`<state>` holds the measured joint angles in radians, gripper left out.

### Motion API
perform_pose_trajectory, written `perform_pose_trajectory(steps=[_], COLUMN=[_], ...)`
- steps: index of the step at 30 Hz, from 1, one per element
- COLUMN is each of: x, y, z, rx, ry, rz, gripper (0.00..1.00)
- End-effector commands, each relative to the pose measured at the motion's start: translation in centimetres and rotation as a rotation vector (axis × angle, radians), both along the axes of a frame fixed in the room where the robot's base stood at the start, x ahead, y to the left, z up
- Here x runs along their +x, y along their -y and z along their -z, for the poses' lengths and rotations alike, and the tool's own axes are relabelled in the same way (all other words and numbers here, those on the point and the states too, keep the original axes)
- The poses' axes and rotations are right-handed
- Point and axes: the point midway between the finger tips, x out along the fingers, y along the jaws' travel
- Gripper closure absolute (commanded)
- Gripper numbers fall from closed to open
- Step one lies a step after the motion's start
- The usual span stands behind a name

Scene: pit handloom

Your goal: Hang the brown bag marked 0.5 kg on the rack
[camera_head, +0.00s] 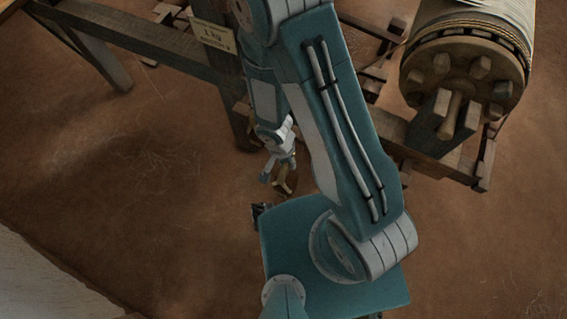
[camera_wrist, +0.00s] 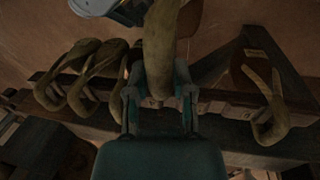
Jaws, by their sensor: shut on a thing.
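My gripper (camera_head: 277,165) is shut on a brown curved piece, seen in the wrist view as a thick upright loop or handle (camera_wrist: 160,48) between the two fingers. It looks like part of the brown bag, but no 0.5 kg mark can be read. In the head view only a small brown bit (camera_head: 286,182) shows below the fingers, near the floor and in front of the wooden frame. In the wrist view a dark wooden beam (camera_wrist: 225,128) runs across behind my fingers; I cannot tell whether it is the rack.
Several brown loops sit along the beam, at the left (camera_wrist: 50,92) and right (camera_wrist: 268,105). A sign reading 1 kg (camera_head: 214,38) is on the wooden frame (camera_head: 130,38). A large wooden roller (camera_head: 462,80) stands right. Bare floor (camera_head: 120,190) lies left.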

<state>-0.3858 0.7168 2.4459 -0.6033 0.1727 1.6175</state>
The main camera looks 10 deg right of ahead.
Motion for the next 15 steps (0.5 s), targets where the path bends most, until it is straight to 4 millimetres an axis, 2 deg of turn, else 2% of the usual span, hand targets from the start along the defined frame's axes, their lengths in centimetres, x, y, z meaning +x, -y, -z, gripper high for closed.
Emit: perform_pose_trajectory(steps=[15], x=[2.8], y=[1.8], z=[0.3], rx=[-0.003], ry=[0.001], rz=[0.004], gripper=[1.00])
